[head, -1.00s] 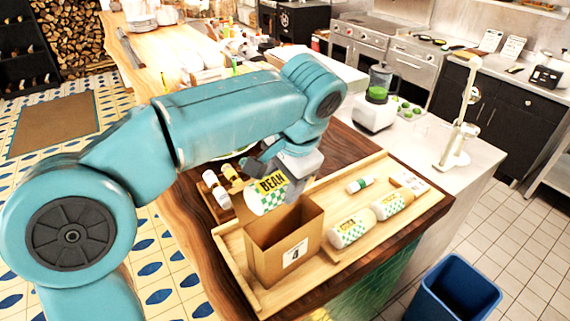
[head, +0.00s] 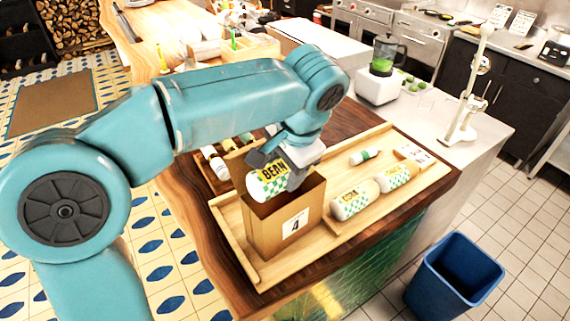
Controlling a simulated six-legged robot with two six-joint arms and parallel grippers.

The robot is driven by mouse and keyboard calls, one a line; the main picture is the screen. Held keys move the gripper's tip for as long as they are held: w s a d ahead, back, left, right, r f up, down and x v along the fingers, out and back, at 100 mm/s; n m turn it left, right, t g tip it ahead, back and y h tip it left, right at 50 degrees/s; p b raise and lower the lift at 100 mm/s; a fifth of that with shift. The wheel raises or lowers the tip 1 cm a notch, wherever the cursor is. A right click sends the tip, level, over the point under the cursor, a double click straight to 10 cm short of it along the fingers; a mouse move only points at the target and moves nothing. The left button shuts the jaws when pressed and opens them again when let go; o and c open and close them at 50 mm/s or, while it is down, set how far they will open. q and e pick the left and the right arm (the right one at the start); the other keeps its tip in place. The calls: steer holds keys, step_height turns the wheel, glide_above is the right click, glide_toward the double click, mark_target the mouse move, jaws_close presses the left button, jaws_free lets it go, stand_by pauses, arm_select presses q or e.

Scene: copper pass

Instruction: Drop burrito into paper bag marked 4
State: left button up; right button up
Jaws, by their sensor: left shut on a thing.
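The brown paper bag marked 4 (head: 283,232) stands open and upright on a light wooden tray (head: 262,270). My left gripper (head: 286,168) is shut on a wrapped burrito labelled BEAN (head: 268,183), with a green checked wrapper. The burrito is tilted at the mouth of the bag, and its lower edge overlaps the opening in the head view. Part of the burrito is hidden by the gripper fingers. Two more wrapped burritos, one in front (head: 352,203) and one behind (head: 395,177), lie on the tray to the right of the bag. My right gripper is not in view.
A small green-and-white bottle (head: 364,157) and a white card (head: 412,153) lie on the tray. A box of bottles (head: 215,165) stands left of the bag. A blender (head: 380,75) is behind. A blue bin (head: 455,278) stands on the floor at right.

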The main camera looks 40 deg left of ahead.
arm_select(q)
steer(key=shift+w+d+f, duration=0.1)
steer(key=shift+w, duration=0.1)
steer(key=shift+d, duration=0.25)
steer(key=shift+s+a, duration=0.15)
steer(key=shift+a, duration=0.1)
steer(key=o, duration=1.3)
steer(key=shift+o, duration=0.2)
steer(key=shift+w+d, duration=0.15)
steer(key=shift+w, duration=0.05)
steer(key=shift+s+r, duration=0.15)
steer(key=shift+r, duration=0.1)
steer(key=p+v, duration=0.2)
steer(key=v, duration=1.4)
steer(key=shift+p, duration=0.35)
steer(key=shift+d, duration=0.15)
